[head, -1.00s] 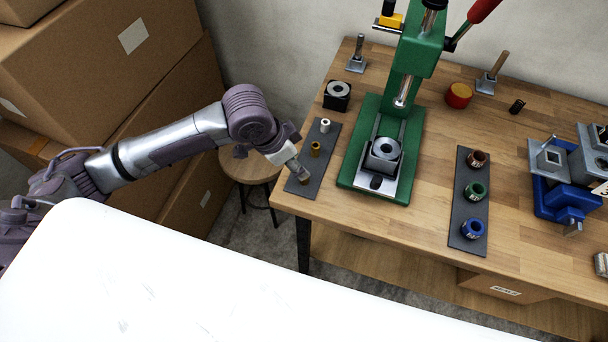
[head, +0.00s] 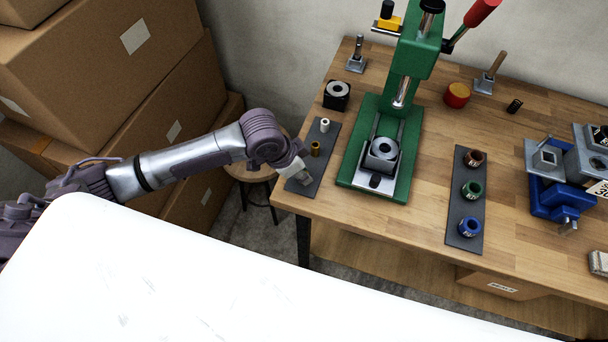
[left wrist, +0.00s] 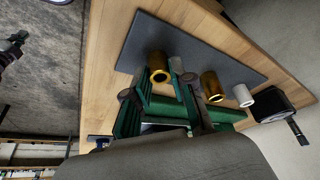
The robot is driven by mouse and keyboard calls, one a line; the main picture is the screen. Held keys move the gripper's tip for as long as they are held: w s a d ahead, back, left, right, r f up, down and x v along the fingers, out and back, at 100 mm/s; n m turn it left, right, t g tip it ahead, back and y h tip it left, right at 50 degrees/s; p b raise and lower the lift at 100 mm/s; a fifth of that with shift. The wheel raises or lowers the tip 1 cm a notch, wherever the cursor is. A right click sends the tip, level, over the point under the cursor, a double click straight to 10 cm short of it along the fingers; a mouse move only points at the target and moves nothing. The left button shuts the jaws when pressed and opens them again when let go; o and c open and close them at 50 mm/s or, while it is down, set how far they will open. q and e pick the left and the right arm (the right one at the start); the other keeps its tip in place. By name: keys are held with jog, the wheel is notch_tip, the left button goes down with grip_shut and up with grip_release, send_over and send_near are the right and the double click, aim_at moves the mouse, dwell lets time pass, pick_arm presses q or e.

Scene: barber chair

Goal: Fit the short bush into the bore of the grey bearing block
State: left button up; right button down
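My left gripper (head: 300,178) is low over the near end of the dark mat (head: 327,150). In the left wrist view the fingers (left wrist: 157,85) look apart, with a brass bush (left wrist: 158,66) standing between or just beyond them; contact is unclear. In the head view my gripper hides this bush. A second brass bush (head: 316,148) and a white bush (head: 325,125) stand farther along the mat. I cannot tell surely which bush is the short one. The grey bearing block (head: 381,155), its round bore facing up, sits on the green press's base. My right gripper is out of view.
The green press (head: 413,60) stands right of the mat. A black block (head: 337,95) is behind the mat. Another dark mat (head: 466,235) holds brown, green and blue bushes. A blue fixture (head: 555,195) is at the right. Cardboard boxes (head: 110,90) stand left of the table.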

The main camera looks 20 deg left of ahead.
pick_arm(q)
grip_shut()
jog(key=shift+r, duration=0.1)
